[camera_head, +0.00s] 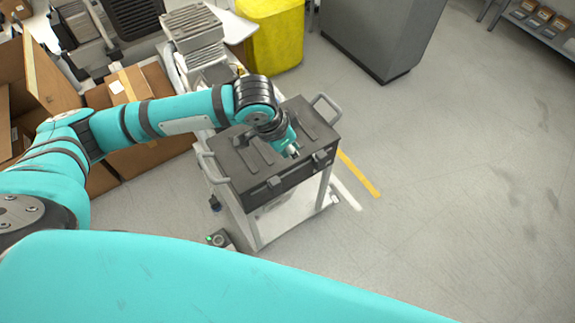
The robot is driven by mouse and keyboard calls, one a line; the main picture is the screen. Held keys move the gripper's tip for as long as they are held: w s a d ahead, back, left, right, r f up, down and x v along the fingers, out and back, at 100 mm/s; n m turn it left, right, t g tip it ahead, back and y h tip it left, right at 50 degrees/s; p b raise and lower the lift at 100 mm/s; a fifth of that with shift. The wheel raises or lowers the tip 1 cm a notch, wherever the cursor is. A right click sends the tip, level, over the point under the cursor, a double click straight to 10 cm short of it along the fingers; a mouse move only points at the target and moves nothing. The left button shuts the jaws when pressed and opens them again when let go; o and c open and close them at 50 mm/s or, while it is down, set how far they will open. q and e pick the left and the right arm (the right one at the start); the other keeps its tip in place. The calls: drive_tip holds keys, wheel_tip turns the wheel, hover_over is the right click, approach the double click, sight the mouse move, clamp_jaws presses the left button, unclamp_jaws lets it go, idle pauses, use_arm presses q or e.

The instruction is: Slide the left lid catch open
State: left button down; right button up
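A dark grey lidded case (262,155) sits on top of a white cart. Its left lid catch (276,183) is a small dark block at the front edge of the lid. A second, right lid catch (321,158) sits further right on the same edge. My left arm reaches in from the left over the case. My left gripper (292,152) is low over the lid, between the two catches and behind the front edge. It is small and partly hidden by my wrist, so its fingers and any contact are unclear.
The cart (255,222) has grey handles at both ends. Cardboard boxes (145,100) stand at the left, a yellow bin (272,35) and a grey cabinet (380,35) at the back. The floor at right is clear.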

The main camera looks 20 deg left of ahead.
sight(274, 185)
use_arm(q)
drive_tip(key=f, duration=0.3)
drive_tip(key=f+p, duration=0.1)
drive_tip(key=f, duration=0.5)
drive_tip(key=shift+s+a+f, duration=0.15)
drive_tip(key=shift+s+a, duration=0.05)
drive_tip(key=shift+s, duration=0.1)
